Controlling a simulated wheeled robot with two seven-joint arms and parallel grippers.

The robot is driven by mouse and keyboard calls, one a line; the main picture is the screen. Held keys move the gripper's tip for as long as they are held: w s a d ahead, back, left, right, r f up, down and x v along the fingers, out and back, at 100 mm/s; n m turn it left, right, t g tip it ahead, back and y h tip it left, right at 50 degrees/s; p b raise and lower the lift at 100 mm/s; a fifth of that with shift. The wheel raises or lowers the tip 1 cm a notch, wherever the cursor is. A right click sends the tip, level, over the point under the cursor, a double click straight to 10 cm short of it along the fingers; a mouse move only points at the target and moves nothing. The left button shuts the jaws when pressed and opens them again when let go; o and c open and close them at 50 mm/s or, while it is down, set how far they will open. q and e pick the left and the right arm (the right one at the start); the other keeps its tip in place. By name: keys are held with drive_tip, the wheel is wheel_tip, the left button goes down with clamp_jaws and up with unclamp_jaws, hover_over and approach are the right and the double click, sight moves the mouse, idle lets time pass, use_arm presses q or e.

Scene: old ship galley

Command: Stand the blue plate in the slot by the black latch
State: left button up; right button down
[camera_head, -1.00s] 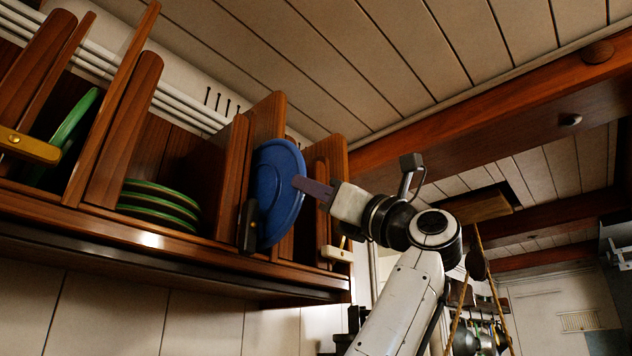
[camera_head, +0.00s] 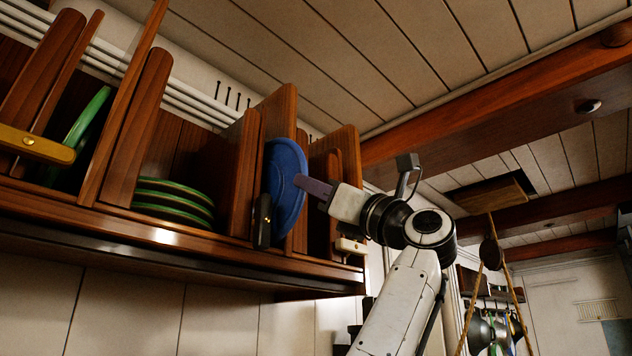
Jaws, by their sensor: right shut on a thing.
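The blue plate (camera_head: 287,190) stands on edge at the slot by the black latch, between wooden dividers of the wall rack (camera_head: 165,240). Its left part is hidden by the divider, and its lower left edge is behind the black latch (camera_head: 263,221). The latch stands upright on the rack's front. My right gripper (camera_head: 312,187) is shut on the plate's right side and reaches in from the right. I cannot tell whether the plate touches the slot floor. My left gripper is not in view.
Another green plate (camera_head: 86,130) leans farther left behind a brass-coloured latch (camera_head: 36,145). A cream latch (camera_head: 350,246) sits at the right end, below my gripper. A beam (camera_head: 500,90) runs overhead.

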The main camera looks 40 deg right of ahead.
sight(284, 222)
drive_tip(key=shift+w+a+r+p, duration=0.15)
drive_tip(key=shift+w+p, duration=0.55)
drive_tip(key=shift+w, duration=0.9)
drive_tip(key=shift+w+a+f+p, duration=0.15)
drive_tip(key=shift+w+p, duration=0.55)
drive_tip(key=shift+w, duration=0.9)
drive_tip(key=shift+f, duration=0.1)
drive_tip(key=shift+w+f+b, duration=0.15)
drive_tip(key=shift+f+b, duration=0.2)
drive_tip(key=shift+b, duration=0.05)
drive_tip(key=shift+f, duration=0.15)
drive_tip(key=c, duration=1.8)
unclamp_jaws()
drive_tip(key=shift+a, duration=0.1)
drive_tip(key=shift+c, duration=0.2)
drive_tip(key=shift+w+f, duration=0.1)
drive_tip(key=shift+o, duration=1)
